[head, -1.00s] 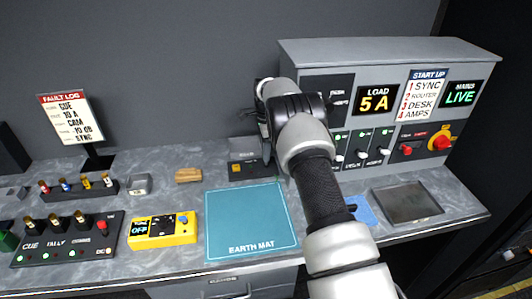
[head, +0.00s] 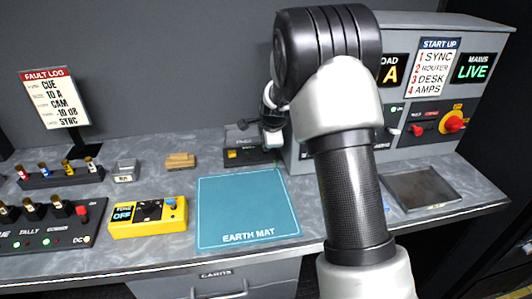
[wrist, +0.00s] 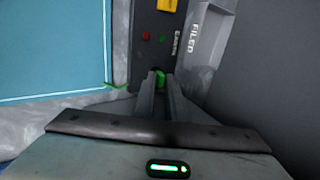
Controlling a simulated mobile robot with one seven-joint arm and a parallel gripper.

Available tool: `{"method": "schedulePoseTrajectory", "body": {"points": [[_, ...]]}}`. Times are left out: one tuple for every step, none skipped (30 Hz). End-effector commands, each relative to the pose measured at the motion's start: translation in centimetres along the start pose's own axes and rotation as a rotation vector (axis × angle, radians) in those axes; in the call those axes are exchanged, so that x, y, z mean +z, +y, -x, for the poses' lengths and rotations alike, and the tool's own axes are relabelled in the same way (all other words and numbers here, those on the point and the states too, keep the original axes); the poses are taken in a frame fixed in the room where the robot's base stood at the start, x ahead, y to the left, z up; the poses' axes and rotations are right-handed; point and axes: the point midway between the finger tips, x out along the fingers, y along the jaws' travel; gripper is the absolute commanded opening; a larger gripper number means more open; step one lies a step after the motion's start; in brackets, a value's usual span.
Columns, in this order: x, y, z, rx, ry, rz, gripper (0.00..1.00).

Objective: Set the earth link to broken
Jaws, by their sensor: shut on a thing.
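A dark box (head: 250,150) with a yellow block (head: 233,154) on it stands at the back of the bench, behind the earth mat. In the wrist view the dark box (wrist: 155,45) carries a label that seems to read "EARTH", a red light, a green light and the yellow block (wrist: 167,5). My gripper (wrist: 160,76) is at the near end of this box, shut on a small green piece (wrist: 160,80). The fingers hide most of that piece. In the head view my gripper (head: 272,136) is partly hidden by my arm, beside the box.
The teal earth mat (head: 245,210) lies clear in front. A grey holder marked "FILED" (wrist: 208,50) stands close to the gripper's right. The grey console (head: 450,100) rises at the right. A yellow tone unit (head: 148,217) sits left.

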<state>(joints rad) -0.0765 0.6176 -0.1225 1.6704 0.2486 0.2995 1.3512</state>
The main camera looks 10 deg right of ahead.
Motion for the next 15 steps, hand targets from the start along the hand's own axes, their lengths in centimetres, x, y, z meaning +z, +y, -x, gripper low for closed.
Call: {"method": "schedulePoseTrajectory", "body": {"points": [[0.01,0.18,-0.44,-0.033,0.000,0.000,0.00],[0.01,0.22,-0.40,-0.045,0.000,-0.001,0.00],[0.00,0.23,-0.30,-0.061,0.000,-0.002,0.00],[0.00,0.28,-0.27,-0.070,0.000,-0.002,0.00],[0.00,0.28,-0.23,-0.079,0.000,-0.001,0.00],[0.00,0.28,-0.16,-0.090,0.000,0.000,0.00],[0.00,0.32,-0.11,-0.095,0.000,0.000,0.00],[0.01,0.33,-0.08,-0.101,0.000,0.000,0.00],[0.00,0.32,-0.04,-0.107,0.000,-0.001,0.00],[-0.01,0.31,-0.01,-0.111,0.000,-0.001,0.00],[-0.01,0.31,0.01,-0.114,0.000,-0.001,0.00],[0.00,0.32,0.05,-0.116,0.000,-0.001,0.00],[0.00,0.32,0.07,-0.117,0.000,-0.001,0.00],[0.00,0.33,0.09,-0.118,0.000,-0.001,0.00],[0.01,0.33,0.11,-0.118,0.000,0.000,0.00]]}}
